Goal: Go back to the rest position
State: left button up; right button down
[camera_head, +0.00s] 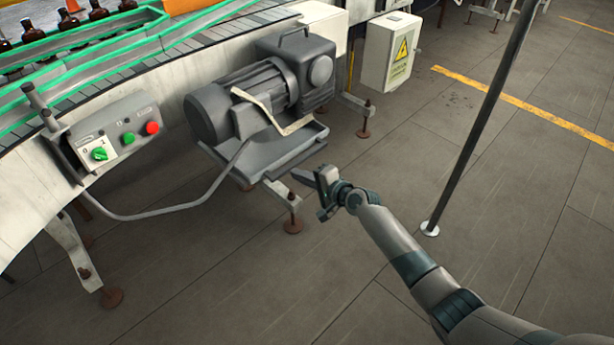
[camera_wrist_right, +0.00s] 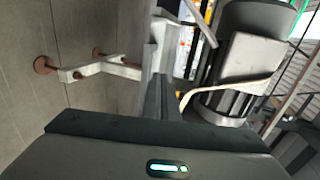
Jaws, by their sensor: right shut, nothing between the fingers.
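My right arm comes in from the lower right of the head view. Its gripper (camera_head: 309,177) is held out in front of the motor unit (camera_head: 243,98) under the conveyor. The gripper is shut and empty. In the right wrist view the closed fingers (camera_wrist_right: 157,98) show at the middle, with the motor (camera_wrist_right: 228,102) to their right. Whether the gripper touches the motor's base tray (camera_head: 290,150) I cannot tell. My left gripper and arm are not in view.
A curved conveyor (camera_head: 100,75) with amber bottles (camera_head: 33,30) fills the upper left. A dark pole (camera_head: 475,130) stands right of my arm. Open floor (camera_head: 270,285) lies in front.

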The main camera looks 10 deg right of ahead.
dwell(0.6)
jog(key=s+d+f+n+g+h, duration=0.1)
jog(key=s+d+f+n+h, duration=0.15)
jog(key=s+f, duration=0.9)
jog(key=s+d+f+n+g+h, duration=0.2)
jog(key=s+d+f+n, duration=0.15)
jog(key=s+f, duration=0.8)
jog(key=s+d+f+n+g+h, duration=0.1)
jog(key=s+d+f+n, duration=0.1)
jog(key=s+f, duration=0.3)
jog(key=s+d+f+n+g+h, duration=0.1)
jog(key=s+f, duration=0.5)
jog(key=s, duration=0.6)
jog(key=s+d+f+n+h, duration=0.1)
jog(key=s+d+f+n, duration=0.2)
jog(key=s+f, duration=0.3)
jog(key=s, duration=0.2)
jog(key=shift+s+d+n+g, duration=0.35)
jog(key=shift+s+n+g, duration=0.05)
